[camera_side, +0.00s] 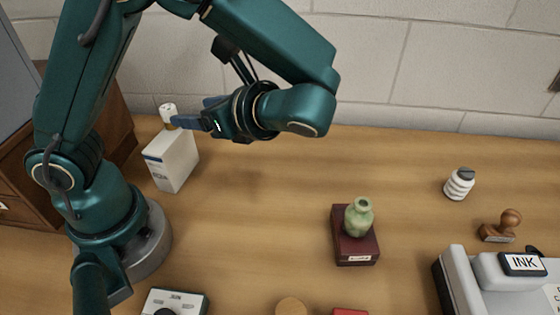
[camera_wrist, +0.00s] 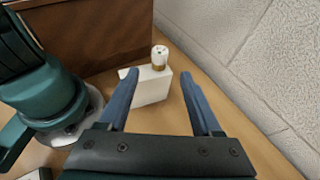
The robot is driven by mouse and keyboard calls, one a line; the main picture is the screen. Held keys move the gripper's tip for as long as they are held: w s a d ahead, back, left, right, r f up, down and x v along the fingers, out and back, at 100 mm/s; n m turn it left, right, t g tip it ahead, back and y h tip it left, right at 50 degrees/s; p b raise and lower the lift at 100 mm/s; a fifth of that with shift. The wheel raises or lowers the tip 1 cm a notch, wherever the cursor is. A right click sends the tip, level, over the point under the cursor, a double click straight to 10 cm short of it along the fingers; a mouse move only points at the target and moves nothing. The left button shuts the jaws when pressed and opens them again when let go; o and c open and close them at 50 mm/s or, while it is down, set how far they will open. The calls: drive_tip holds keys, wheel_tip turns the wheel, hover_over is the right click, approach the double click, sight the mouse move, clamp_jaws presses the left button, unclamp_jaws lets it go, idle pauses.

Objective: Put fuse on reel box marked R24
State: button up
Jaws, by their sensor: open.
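The fuse (camera_side: 168,110), a small white cylinder with a brass-coloured lower end, appears to stand upright on top of a white box (camera_side: 172,163) with a blue stripe. The lettering on this box is too small to read. In the wrist view the fuse (camera_wrist: 159,55) is at the far right end of the box top (camera_wrist: 150,88). My gripper (camera_side: 180,121) is open and empty, right beside the fuse in the side view. In the wrist view its fingers (camera_wrist: 160,74) spread to either side, with the fuse between and beyond the tips.
A green vase (camera_side: 359,217) stands on a dark red box (camera_side: 355,250) with an unreadable label. A striped jar (camera_side: 459,185), a wooden stamp (camera_side: 502,228) and a grey machine with an INK label (camera_side: 522,264) are at right. A labelled box (camera_side: 178,298) is at the front left.

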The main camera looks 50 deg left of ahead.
drive_tip(key=s+d+n+t+h, duration=0.2)
drive_tip(key=d+n+t+h, duration=0.4)
drive_tip(key=n+h, duration=0.7)
drive_tip(key=r+n+t, duration=0.1)
drive_tip(key=n+t, duration=0.1)
drive_tip(key=shift+s+n, duration=0.25)
drive_tip(key=shift+n, duration=0.15)
drive_tip(key=shift+o, duration=0.3)
